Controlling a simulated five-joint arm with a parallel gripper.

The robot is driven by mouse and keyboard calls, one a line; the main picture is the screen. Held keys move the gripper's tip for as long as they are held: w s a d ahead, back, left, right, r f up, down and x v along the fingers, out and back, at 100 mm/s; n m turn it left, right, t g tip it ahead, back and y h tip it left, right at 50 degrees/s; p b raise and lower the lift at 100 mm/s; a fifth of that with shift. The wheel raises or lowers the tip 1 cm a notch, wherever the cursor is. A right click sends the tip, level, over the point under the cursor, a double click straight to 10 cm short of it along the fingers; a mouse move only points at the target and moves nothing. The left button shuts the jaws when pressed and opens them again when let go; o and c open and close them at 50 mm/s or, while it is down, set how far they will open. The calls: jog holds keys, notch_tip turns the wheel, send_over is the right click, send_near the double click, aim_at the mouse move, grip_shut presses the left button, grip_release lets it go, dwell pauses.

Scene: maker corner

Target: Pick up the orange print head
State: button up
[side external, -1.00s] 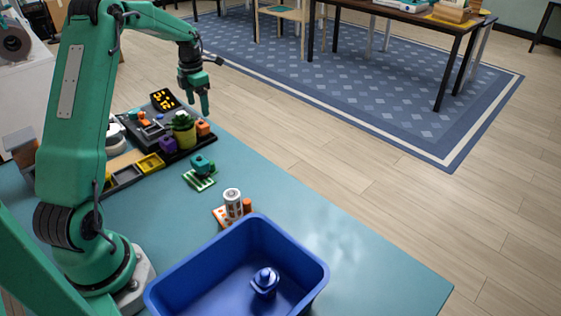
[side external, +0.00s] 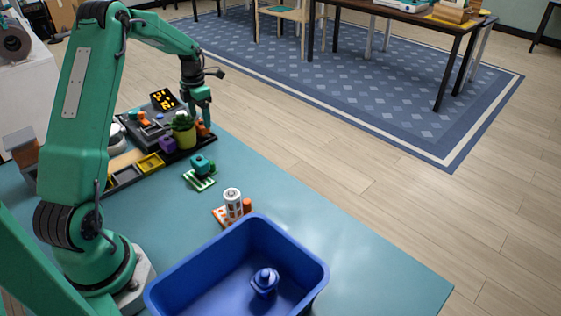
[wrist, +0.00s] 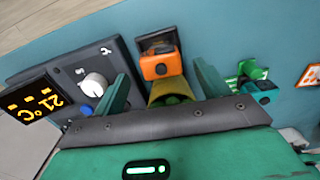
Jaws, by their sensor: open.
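The orange print head (side external: 201,131) is a small orange block on the dark tray beside the potted plant in the side view, partly hidden by a finger. My gripper (side external: 203,116) is open and empty, just above the print head. In the wrist view my gripper's fingers (wrist: 161,72) stand to the left and right of the block, with clear gaps. I cannot tell how far down they reach.
A yellow plant pot (side external: 184,137) stands close beside the print head, with a purple block (side external: 168,145) nearby. The display (side external: 163,99) stands behind. A teal block (side external: 201,164) and a blue bin (side external: 165,292) lie nearer the camera. The table's right part is clear.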

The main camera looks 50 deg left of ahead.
aim_at(201, 121)
jog(key=shift+f, duration=1.85)
jog(key=c, duration=1.1)
jog(key=shift+c, duration=0.2)
jog(key=shift+r, duration=0.15)
jog(key=shift+r, duration=0.5)
jog(key=r, duration=0.3)
jog(key=shift+d+r, duration=0.15)
jog(key=shift+d, duration=0.2)
jog(key=w+d+r, duration=0.1)
jog(key=d+r, duration=0.5)
jog(key=d, duration=0.5)
jog(key=shift+r, duration=0.25)
